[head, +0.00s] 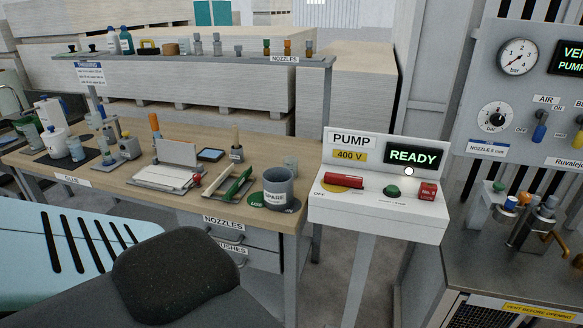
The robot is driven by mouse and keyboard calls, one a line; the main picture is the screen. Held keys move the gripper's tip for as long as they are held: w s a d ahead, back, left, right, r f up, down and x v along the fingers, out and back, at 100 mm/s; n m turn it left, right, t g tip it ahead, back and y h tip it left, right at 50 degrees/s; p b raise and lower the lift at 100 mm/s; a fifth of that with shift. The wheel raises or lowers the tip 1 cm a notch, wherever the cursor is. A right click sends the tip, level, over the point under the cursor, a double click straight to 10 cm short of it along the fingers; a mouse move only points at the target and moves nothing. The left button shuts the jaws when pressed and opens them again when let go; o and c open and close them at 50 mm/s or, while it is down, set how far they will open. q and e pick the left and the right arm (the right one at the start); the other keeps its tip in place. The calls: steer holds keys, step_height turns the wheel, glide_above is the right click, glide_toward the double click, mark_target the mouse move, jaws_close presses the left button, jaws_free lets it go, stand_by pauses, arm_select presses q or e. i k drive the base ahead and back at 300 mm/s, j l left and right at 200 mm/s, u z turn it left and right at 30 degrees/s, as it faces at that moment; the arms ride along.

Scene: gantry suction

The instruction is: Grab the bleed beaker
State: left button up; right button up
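No vessel in the head view carries a readable "bleed" label, so I cannot tell which one is the bleed beaker. Neither of my grippers is in view.
A pump control box (378,205) reading "READY" stands on a post right of the bench. Bottles, a tablet (210,155) and brushes crowd the bench. A nozzle shelf (200,62) runs above it. A metal cabinet with a gauge panel (525,95) is far right.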

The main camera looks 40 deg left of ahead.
mark_target(291, 168)
steer(key=k+j, duration=0.1)
steer(key=j, duration=0.35)
steer(key=k+j+z, duration=0.15)
steer(key=j, duration=0.75)
steer(key=k+j+z, duration=0.15)
steer(key=j, duration=0.3)
steer(key=k+j, duration=0.15)
steer(key=j, duration=0.25)
steer(key=k+j, duration=0.1)
steer(key=j, duration=0.3)
steer(key=k+j, duration=0.15)
steer(key=j, duration=0.25)
steer(key=k+j, duration=0.1)
steer(key=j, duration=0.35)
